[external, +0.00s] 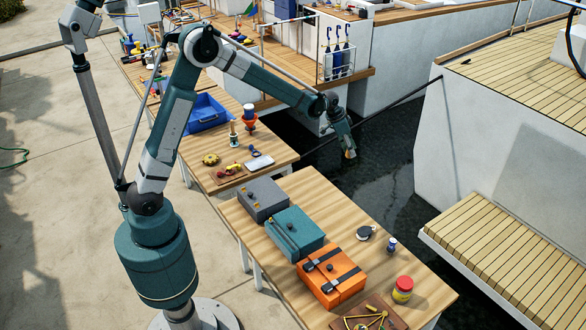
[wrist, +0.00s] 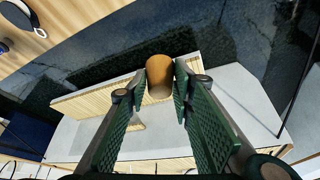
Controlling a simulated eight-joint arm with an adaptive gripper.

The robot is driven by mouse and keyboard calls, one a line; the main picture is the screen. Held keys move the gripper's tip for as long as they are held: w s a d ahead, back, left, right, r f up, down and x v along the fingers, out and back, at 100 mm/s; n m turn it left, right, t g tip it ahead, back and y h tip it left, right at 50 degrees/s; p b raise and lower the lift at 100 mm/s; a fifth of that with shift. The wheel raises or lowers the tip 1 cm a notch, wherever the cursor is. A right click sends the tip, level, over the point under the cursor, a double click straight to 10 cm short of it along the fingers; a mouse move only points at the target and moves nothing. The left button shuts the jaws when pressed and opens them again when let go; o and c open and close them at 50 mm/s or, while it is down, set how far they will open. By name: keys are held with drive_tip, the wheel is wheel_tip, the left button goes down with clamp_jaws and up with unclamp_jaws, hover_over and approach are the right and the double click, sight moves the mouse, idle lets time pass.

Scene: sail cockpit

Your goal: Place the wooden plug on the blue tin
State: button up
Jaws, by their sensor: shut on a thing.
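My gripper (external: 349,150) is raised over the dark water beyond the far edge of the near table. In the wrist view its fingers (wrist: 162,85) are closed on the wooden plug (wrist: 160,72), a brown rounded piece held between the tips. The plug shows only as a tiny brown spot in the external view (external: 351,154). A small blue cylinder with a pale band, which looks like the blue tin (external: 391,246), stands near the near table's right edge. It is below and to the right of my gripper, well apart from it. I cannot make it out in the wrist view.
The near table (external: 345,215) also holds a grey case (external: 263,199), a teal case (external: 294,232), an orange case (external: 332,275), a dark round item (external: 365,232), a red-lidded jar (external: 402,290) and a brown board (external: 370,314). A white hull with slatted bench (external: 500,240) stands right.

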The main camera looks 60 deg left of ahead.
drive_tip(key=a+r+n+y+p, duration=0.1)
drive_tip(key=a+r+n+p, duration=0.15)
drive_tip(key=a, duration=1.55)
wheel_tip(320, 180, up, 8)
drive_tip(key=r+n+y+p, duration=0.1)
drive_tip(key=n+y+p, duration=0.3)
drive_tip(key=n, duration=0.5)
hover_over(249, 106)
drive_tip(key=shift+a+f+m, duration=0.25)
drive_tip(key=shift+f, duration=3.1)
drive_tip(key=shift+f, duration=1.9)
